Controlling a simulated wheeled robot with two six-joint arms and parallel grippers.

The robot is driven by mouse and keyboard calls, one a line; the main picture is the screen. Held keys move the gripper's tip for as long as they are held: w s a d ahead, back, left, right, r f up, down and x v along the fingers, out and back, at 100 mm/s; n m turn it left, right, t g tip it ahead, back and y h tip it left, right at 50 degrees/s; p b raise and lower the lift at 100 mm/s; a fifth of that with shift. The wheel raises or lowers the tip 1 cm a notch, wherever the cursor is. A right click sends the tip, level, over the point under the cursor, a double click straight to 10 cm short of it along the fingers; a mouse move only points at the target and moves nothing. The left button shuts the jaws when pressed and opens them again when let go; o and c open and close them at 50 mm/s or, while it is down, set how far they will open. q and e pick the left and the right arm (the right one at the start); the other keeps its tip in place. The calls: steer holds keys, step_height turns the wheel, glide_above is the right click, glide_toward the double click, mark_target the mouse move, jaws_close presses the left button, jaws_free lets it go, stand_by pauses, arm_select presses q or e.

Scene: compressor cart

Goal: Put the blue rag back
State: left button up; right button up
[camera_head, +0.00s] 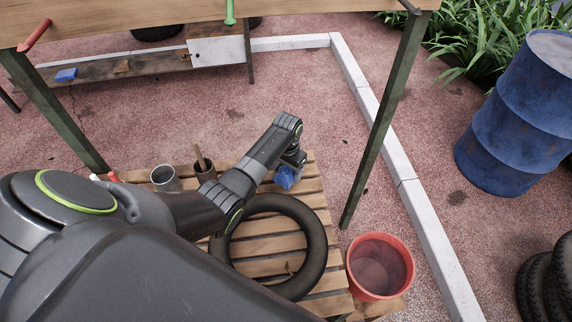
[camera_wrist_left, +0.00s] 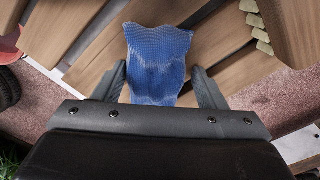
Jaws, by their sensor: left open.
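The blue rag (camera_head: 284,180) is by the slatted wooden surface, just beyond the black tyre's upper right side. In the left wrist view the rag (camera_wrist_left: 158,55) is a wrinkled blue cloth over wooden slats, its lower part between my fingers. My left gripper (camera_head: 293,163) is right at the rag, and partly hides it in the head view. In the wrist view the left gripper (camera_wrist_left: 162,75) is open, one finger on each side of the rag, with small gaps. I cannot tell whether the rag touches the slats. My right gripper is not in view.
The black tyre (camera_head: 316,241) lies on the slatted surface (camera_head: 318,198). A grey cup (camera_head: 165,178) and a brown pot (camera_head: 204,173) stand left of my forearm. A red bucket (camera_head: 380,266) stands right. A tall table (camera_head: 120,17) has green legs. A blue object (camera_head: 66,75) lies on a low bench.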

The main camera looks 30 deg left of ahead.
mark_target(288, 169)
arm_select(q)
steer(key=shift+s+d, duration=0.3)
steer(key=shift+d, duration=0.05)
step_height(288, 169, up, 12)
steer(key=shift+w+r, duration=0.15)
steer(key=shift+w, duration=0.15)
steer(key=shift+a, duration=0.1)
